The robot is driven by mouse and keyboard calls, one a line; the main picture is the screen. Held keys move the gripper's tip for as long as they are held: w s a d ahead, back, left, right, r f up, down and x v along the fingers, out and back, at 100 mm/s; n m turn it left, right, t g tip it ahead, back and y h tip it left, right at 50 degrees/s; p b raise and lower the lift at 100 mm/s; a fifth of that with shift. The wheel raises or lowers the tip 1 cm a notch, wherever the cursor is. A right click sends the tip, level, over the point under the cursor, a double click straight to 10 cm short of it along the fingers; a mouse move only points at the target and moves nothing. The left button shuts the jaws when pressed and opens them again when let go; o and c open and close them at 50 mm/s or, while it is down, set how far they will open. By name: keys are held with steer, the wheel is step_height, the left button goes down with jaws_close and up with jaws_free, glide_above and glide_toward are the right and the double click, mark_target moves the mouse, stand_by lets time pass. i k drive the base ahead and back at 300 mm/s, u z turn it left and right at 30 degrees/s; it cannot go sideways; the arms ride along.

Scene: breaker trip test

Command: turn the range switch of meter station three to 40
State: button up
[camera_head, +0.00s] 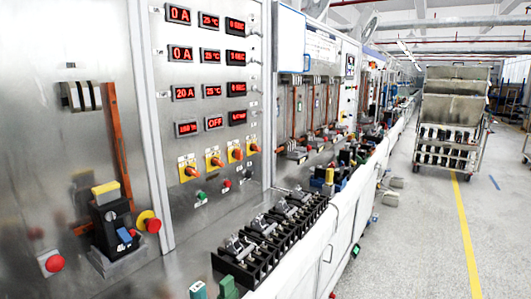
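A metal panel (205,110) at the left carries a row of rotary switches with orange knobs on yellow plates. From left to right I see a first switch (188,168), a second switch (214,158), a third switch (234,152) and one more at the right end (252,145). Their scale marks are too small to read, and I cannot tell which belongs to meter station three. Red displays (185,93) above them show values such as 0 A, 20 A and OFF. My gripper is not in view.
Black breakers (265,240) stand in a row on the bench below the panel. A red button with a yellow ring (149,222) and a red button (54,263) are at left. A cart (450,120) stands down the aisle.

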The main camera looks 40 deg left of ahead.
mark_target(237, 154)
steer(key=u, duration=0.2)
steer(key=i, duration=0.8)
steer(key=u, duration=0.7)
steer(key=i, duration=0.55)
steer(key=u, duration=0.45)
